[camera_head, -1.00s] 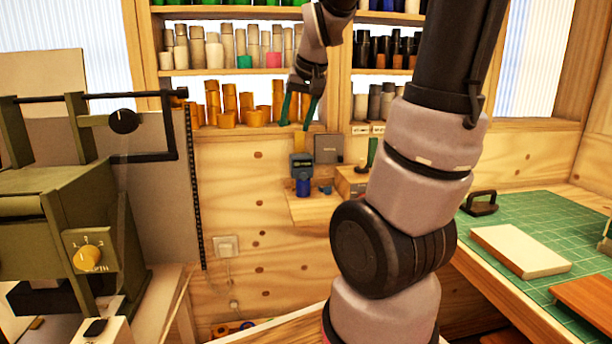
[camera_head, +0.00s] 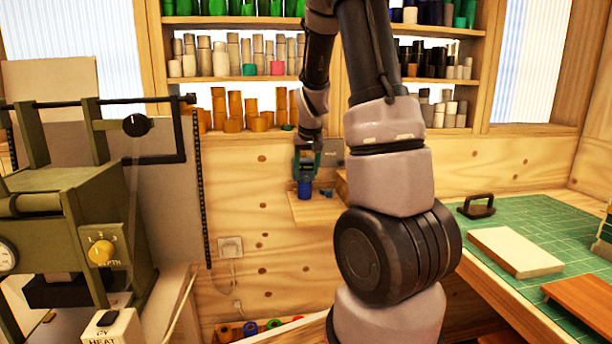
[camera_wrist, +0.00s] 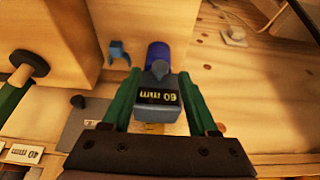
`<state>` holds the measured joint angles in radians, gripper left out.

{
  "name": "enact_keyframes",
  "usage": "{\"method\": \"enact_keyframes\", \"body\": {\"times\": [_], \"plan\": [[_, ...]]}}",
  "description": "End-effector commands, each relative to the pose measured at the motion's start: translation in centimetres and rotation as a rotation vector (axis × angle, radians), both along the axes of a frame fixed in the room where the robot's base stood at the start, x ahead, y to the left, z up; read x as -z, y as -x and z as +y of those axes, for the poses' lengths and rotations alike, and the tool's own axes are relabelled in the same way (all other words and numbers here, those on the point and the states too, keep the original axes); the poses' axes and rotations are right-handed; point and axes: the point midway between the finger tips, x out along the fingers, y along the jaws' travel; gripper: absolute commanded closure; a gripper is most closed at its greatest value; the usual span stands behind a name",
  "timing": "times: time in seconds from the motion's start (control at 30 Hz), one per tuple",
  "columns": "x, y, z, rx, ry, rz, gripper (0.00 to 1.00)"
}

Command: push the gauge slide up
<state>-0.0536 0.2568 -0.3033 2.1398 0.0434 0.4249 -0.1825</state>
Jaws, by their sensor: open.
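The gauge slide (camera_wrist: 158,90) is a grey block with a dark label reading "60 mm", upside down in the wrist view. A blue cylinder (camera_wrist: 158,54) stands at its far end, and it also shows in the head view (camera_head: 304,190). A yellow strip (camera_wrist: 150,128) shows on the gripper side of the slide. My gripper (camera_wrist: 158,78) is open, with one green finger on each side of the slide. I cannot tell whether either finger touches it. In the head view my gripper (camera_head: 306,165) hides most of the slide.
A small wooden shelf (camera_head: 315,208) carries the gauge. Shelves of foil rolls (camera_head: 240,110) are above. An olive machine (camera_head: 60,200) stands at left. A green cutting mat (camera_head: 550,226) with a pale block (camera_head: 514,250) lies on the right bench.

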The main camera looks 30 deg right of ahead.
Motion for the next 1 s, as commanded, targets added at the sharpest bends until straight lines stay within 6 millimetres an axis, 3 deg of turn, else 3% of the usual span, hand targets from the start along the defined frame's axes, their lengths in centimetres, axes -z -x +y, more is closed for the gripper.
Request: {"method": "enact_keyframes", "body": {"times": [0.2,0.53,0.7,1.0], "plan": [[2.1,-0.8,-0.3,0.0,0.0,0.001,0.4],[2.3,-1.0,-0.2,0.0,-0.001,0.0,0.4],[2.3,-0.9,-0.2,0.0,-0.001,0.0,1.0],[2.3,-0.9,-0.2,0.0,-0.001,0.0,1.0]]}}
